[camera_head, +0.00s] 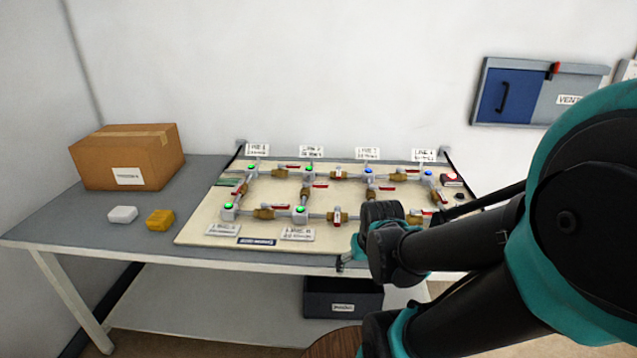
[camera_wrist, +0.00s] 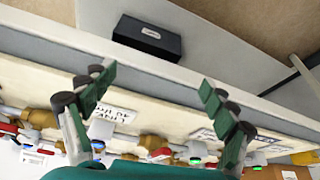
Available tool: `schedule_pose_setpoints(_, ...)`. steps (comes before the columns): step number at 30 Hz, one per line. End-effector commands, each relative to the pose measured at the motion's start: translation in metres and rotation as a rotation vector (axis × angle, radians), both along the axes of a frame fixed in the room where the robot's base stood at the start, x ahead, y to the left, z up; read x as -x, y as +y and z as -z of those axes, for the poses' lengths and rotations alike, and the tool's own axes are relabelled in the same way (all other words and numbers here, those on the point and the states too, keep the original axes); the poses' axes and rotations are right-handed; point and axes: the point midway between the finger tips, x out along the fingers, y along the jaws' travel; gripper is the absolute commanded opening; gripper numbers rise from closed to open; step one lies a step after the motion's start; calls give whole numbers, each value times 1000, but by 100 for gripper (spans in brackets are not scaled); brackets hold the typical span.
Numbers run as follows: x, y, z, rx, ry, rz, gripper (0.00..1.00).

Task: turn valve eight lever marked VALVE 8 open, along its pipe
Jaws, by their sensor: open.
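The pipe board (camera_head: 205,232) on the table carries several brass valves with red levers. The VALVE 8 marking is too small to read, so I cannot tell which lever it is. In the wrist view, a brass valve (camera_wrist: 152,142) with a red lever shows beyond the fingers.
A cardboard box (camera_head: 125,160), a white block (camera_head: 122,214) and a yellow block (camera_head: 160,219) are on the left of the table (camera_head: 60,228). A dark bin (camera_head: 342,300) stands below. A blue-and-grey panel (camera_head: 530,92) is on the wall. My arm covers the right side.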

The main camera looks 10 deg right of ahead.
Motion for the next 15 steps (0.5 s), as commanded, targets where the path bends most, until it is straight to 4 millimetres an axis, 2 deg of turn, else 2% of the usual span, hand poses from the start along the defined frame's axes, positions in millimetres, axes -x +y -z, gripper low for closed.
schedule_pose_setpoints(1, -9, 0, -5, 0, 1, 2, 74)
schedule_pose_setpoints(5, -45, 2, -25, -1, 5, 16, 58)
schedule_pose_setpoints(15, -182, 13, -90, -2, 12, 79, 16)
